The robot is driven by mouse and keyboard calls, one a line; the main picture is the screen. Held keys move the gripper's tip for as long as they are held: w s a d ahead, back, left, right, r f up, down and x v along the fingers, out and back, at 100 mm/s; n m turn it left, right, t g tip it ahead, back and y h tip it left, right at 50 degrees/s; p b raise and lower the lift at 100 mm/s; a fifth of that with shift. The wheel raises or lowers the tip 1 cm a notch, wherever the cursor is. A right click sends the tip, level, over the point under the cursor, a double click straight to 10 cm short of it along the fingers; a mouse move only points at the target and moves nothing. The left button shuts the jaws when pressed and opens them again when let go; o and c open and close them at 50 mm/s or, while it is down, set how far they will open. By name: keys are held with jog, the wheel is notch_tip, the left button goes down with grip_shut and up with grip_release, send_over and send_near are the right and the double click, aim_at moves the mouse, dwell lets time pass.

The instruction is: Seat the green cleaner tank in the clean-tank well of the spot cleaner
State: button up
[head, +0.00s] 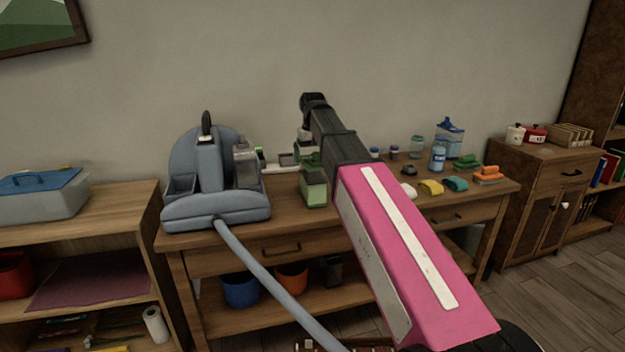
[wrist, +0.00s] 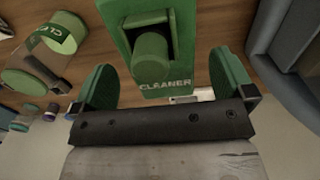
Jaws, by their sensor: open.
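The green cleaner tank (head: 314,190) stands on the wooden table, just right of the spot cleaner. In the wrist view the tank (wrist: 178,75) shows its CLEANER lettering and a green grip or cap. The blue-grey spot cleaner (head: 215,212) has an open box-like well (head: 180,187) at its left and a grey translucent tank (head: 245,165) at its right; part of its body (wrist: 298,40) is at the wrist view's right edge. My gripper (wrist: 165,85) is open, its green-padded fingers apart on either side of the tank's lettered part. Contact is not visible, and my arm partly blocks the head view.
A green-labelled container (wrist: 40,62) lies left in the wrist view. A grey hose (head: 265,275) hangs from the cleaner across the table front. A low shelf (head: 120,200) stands left.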

jog(key=shift+f, duration=0.85)
jog(key=c, duration=1.7)
jog(key=shift+o, duration=0.2)
jog(key=shift+r, duration=0.1)
